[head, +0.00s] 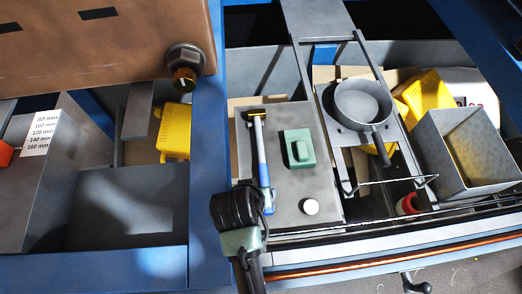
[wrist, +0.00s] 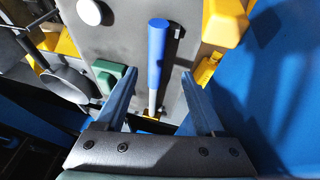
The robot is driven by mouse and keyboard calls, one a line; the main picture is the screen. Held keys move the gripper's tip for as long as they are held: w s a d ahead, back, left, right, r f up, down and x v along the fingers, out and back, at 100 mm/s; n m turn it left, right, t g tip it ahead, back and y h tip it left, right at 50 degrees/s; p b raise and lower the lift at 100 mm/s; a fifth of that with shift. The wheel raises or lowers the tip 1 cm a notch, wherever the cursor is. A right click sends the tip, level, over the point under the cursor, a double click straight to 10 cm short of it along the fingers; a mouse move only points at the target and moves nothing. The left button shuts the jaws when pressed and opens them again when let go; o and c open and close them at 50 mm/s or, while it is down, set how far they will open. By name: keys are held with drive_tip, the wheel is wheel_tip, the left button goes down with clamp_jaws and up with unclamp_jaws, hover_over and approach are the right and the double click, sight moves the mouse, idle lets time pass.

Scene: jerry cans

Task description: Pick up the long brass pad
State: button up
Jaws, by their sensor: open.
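A tool (head: 262,150) with a blue handle lies lengthwise on a grey panel in the head view. Its far end shows a brass-coloured piece, and a dark bar runs beside it. In the wrist view the tool's blue handle (wrist: 156,50) points up, and a small brass-coloured piece (wrist: 150,113) shows near its lower end. I cannot tell for certain which piece is the long brass pad. My gripper (wrist: 160,74) is open and empty, its two fingers apart on either side of the tool's shaft. Its fingertips are not clearly seen in the head view.
A green block (head: 298,148) and a white disc (head: 311,206) sit right of the tool. A grey pan (head: 362,102) stands farther right, before a grey bin (head: 465,150). A blue post (head: 208,200) rises close on the left. A yellow object (wrist: 222,22) lies near my right finger.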

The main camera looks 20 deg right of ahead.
drive_tip(key=shift+x, duration=1.2)
drive_tip(key=shift+w+d+f+p, duration=0.25)
drive_tip(key=shift+w+p, duration=0.05)
drive_tip(key=shift+d+p+x, duration=0.15)
drive_tip(key=shift+p+x, duration=0.15)
drive_tip(key=shift+x, duration=0.85)
drive_tip(key=shift+d+p+x, duration=0.1)
drive_tip(key=shift+p+x, duration=0.15)
drive_tip(key=shift+x, duration=0.85)
drive_tip(key=shift+r, duration=0.1)
drive_tip(key=shift+w, duration=0.1)
clamp_jaws()
